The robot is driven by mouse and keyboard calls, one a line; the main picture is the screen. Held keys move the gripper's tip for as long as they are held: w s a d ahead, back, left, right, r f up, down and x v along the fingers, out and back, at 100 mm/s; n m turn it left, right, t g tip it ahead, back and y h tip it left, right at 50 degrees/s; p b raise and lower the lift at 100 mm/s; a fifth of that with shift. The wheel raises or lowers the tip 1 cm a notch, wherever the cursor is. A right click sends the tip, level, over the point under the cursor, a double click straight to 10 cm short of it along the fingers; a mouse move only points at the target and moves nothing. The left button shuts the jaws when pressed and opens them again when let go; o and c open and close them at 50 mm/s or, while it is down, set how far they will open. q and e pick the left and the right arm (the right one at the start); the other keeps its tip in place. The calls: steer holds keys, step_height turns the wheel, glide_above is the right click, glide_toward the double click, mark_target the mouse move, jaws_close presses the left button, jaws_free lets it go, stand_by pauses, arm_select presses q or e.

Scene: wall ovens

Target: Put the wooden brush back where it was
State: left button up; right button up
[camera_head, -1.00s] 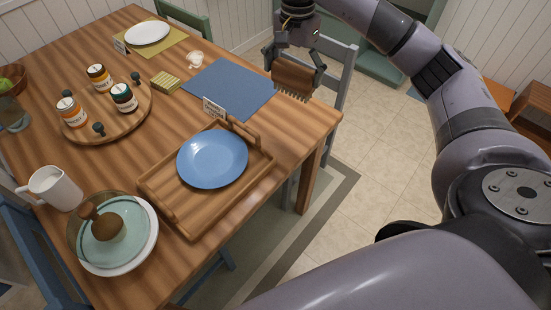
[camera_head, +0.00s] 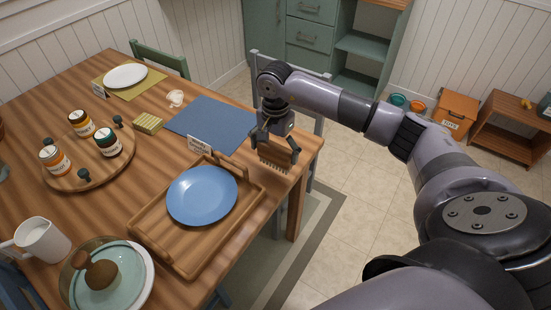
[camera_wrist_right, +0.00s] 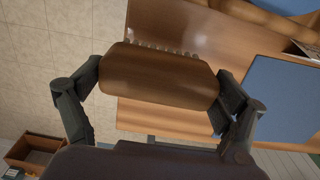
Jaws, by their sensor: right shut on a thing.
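The wooden brush (camera_head: 276,156) is brown with a row of short bristles along one side. My right gripper (camera_head: 274,148) is shut on it, one finger at each end. In the head view the brush appears over the table's right end, between the blue placemat and the table corner; I cannot tell its height. In the right wrist view the brush (camera_wrist_right: 160,75) lies across between the fingers of the right gripper (camera_wrist_right: 160,80), its bristles toward the table, with bare tabletop and part of the blue placemat (camera_wrist_right: 285,95) behind. My left gripper is not in view.
A wooden tray (camera_head: 140,226) with a blue plate (camera_head: 202,195) and a small sign is close to the brush. A round board (camera_head: 70,180) with jars stands left. A green shelf unit (camera_head: 362,42), orange bin (camera_head: 455,113) and low wooden shelf (camera_head: 505,145) stand beyond the floor.

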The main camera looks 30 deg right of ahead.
mark_target(275, 159)
step_height(275, 159, down, 4)
steer(key=shift+f, duration=0.25)
steer(key=shift+f, duration=0.2)
steer(key=o, duration=1.2)
steer(key=shift+r, duration=0.1)
steer(key=shift+r, duration=0.1)
steer(key=shift+r+p, duration=0.2)
steer(key=shift+p, duration=0.1)
step_height(275, 159, up, 12)
steer(key=shift+f+b, duration=0.15)
steer(key=shift+b, duration=0.9)
